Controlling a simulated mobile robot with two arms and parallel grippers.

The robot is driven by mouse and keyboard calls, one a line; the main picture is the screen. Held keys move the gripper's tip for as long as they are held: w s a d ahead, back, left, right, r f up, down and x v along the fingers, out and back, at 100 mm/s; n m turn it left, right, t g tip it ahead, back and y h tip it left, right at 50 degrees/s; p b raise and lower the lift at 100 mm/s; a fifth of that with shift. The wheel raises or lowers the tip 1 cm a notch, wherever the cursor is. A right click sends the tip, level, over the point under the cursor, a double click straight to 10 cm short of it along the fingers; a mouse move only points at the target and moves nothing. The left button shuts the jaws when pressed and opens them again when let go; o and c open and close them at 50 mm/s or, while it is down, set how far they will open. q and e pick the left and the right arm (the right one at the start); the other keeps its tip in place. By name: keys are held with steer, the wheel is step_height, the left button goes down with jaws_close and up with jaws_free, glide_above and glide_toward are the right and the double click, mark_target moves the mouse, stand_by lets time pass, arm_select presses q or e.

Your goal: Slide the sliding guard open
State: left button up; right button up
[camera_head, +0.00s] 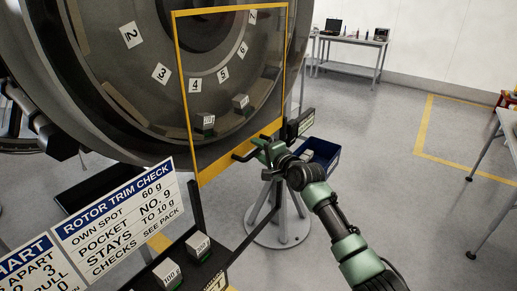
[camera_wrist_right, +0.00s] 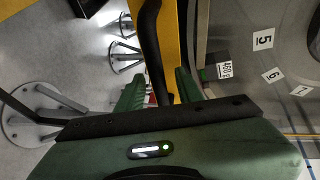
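The sliding guard (camera_head: 191,122) is a clear panel in a yellow frame, standing in front of the large round turbofan face at the upper left of the head view. A black bar handle (camera_head: 243,155) sticks out near its lower right corner. My right gripper (camera_head: 260,150) is at that handle. In the right wrist view the two green fingers (camera_wrist_right: 160,92) stand apart, with the black handle (camera_wrist_right: 150,45) running between them and the yellow frame (camera_wrist_right: 182,30) just beyond. Contact between fingers and handle cannot be told. My left gripper is not in view.
A sign reading "Rotor trim check" (camera_head: 118,212) and labelled weights (camera_head: 198,246) stand at the lower left. A blue bin (camera_head: 322,154) is behind my right arm, near a grey round-based stand (camera_head: 283,230). Tables stand farther right; the floor between is clear.

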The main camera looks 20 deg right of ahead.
steer(key=shift+w, duration=0.1)
jaws_close()
steer(key=shift+f, duration=0.1)
stand_by(1.3)
